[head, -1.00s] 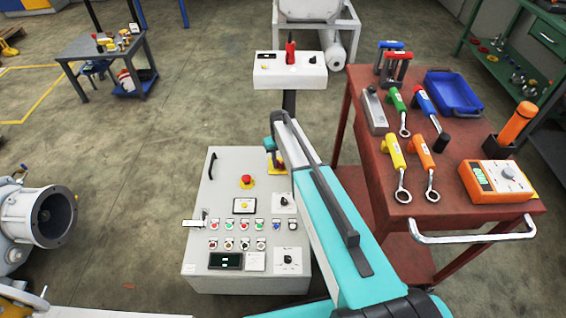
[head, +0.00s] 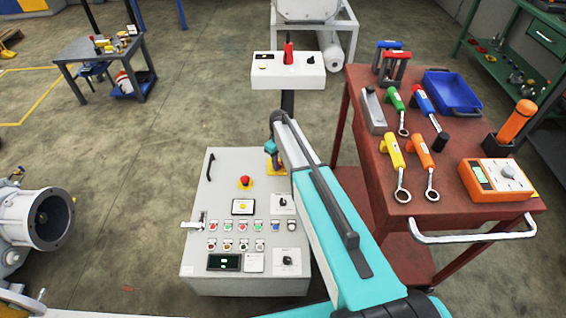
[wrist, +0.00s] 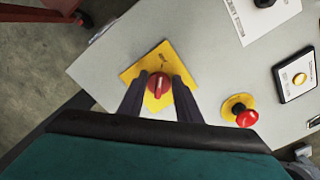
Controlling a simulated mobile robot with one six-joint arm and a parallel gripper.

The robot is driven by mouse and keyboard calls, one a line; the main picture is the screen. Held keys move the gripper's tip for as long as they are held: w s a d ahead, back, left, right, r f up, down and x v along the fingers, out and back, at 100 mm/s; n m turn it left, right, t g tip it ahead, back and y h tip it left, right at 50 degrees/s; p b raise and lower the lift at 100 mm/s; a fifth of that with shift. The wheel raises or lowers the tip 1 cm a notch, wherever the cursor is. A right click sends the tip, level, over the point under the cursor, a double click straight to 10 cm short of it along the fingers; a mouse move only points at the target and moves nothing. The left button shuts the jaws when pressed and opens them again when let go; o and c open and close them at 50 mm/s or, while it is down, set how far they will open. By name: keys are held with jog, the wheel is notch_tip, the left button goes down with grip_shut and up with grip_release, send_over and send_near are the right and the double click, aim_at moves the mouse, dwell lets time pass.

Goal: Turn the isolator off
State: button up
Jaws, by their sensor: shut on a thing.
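The isolator is a red rotary knob (wrist: 158,86) on a yellow plate (wrist: 132,74) at a corner of the grey control cabinet. A pale mark on the knob points roughly up and down in the wrist view. My gripper (wrist: 159,93) is shut on the knob, with one dark finger on each side of it. In the head view my arm covers the knob, and only a bit of its yellow plate (head: 277,169) shows beside the arm.
The cabinet (head: 220,280) carries a red emergency stop button (head: 245,181), a small display and several coloured buttons and switches. A red tool cart (head: 380,190) stands close to the right of my arm. A white control box (head: 288,76) on a post stands behind.

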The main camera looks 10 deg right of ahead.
jog(key=shift+a, duration=0.35)
jog(key=o, duration=1)
jog(key=shift+d, duration=0.15)
jog(key=shift+r, duration=0.1)
notch_tip(320, 180, up, 14)
jog(key=shift+f+b, duration=0.2)
jog(key=shift+b, duration=0.25)
jog(key=shift+r, duration=0.1)
